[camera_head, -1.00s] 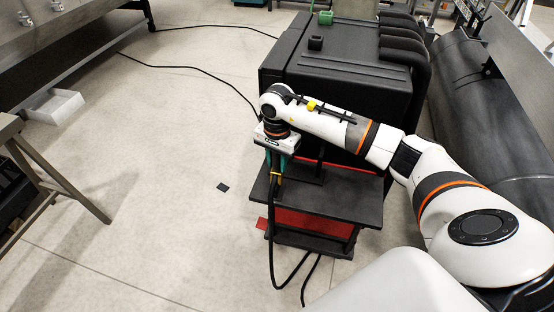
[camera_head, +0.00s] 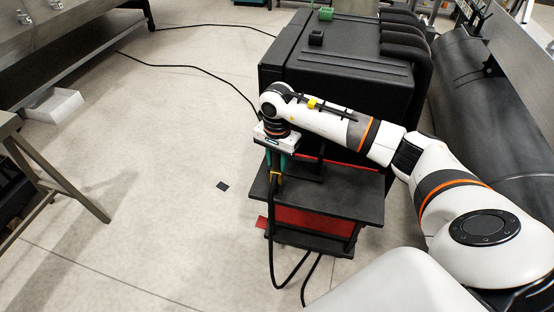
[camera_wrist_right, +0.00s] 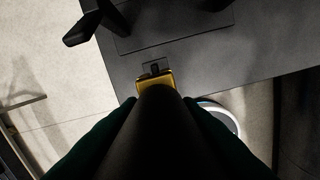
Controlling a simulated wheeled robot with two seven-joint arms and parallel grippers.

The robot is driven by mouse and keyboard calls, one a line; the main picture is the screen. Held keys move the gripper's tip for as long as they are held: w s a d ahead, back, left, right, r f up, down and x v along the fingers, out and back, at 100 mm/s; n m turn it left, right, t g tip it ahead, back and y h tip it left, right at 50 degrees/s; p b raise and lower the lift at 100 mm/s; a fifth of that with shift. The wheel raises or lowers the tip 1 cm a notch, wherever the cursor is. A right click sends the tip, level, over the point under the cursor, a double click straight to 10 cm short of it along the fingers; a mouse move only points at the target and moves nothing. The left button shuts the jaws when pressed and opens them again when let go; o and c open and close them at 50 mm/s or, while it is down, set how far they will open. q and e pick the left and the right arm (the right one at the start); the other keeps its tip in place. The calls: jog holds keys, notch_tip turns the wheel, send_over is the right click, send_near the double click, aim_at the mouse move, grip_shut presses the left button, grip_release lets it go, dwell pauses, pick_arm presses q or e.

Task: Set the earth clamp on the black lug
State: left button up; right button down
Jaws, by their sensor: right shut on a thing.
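My right gripper (camera_head: 276,162) points down over the front left part of a dark plate on a stand. It is shut on the earth clamp (camera_head: 275,175), whose yellow end shows just below the fingers. In the right wrist view the clamp's black body fills the middle between my dark green fingers, with its yellow jaw (camera_wrist_right: 155,80) at the far end. A small black lug (camera_wrist_right: 155,68) on the plate (camera_wrist_right: 215,60) shows right at the yellow jaw's tip. Whether the jaw touches or grips the lug cannot be told. My left gripper is out of view.
A black cable (camera_head: 272,240) hangs from the clamp to the floor. The stand has a red panel (camera_head: 305,221). A big black case (camera_head: 340,75) stands behind, with a dark cylinder (camera_head: 480,110) to the right. Floor to the left is largely free.

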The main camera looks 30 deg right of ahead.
aim_at(277, 169)
dwell(0.4)
jog(key=shift+f+b, duration=0.4)
jog(key=shift+b, duration=0.05)
jog(key=shift+f+b, duration=1.25)
jog(key=shift+f, duration=0.1)
jog(key=c, duration=1)
grip_release()
jog(key=shift+r, duration=0.1)
notch_tip(277, 169, up, 12)
jog(key=shift+b, duration=0.95)
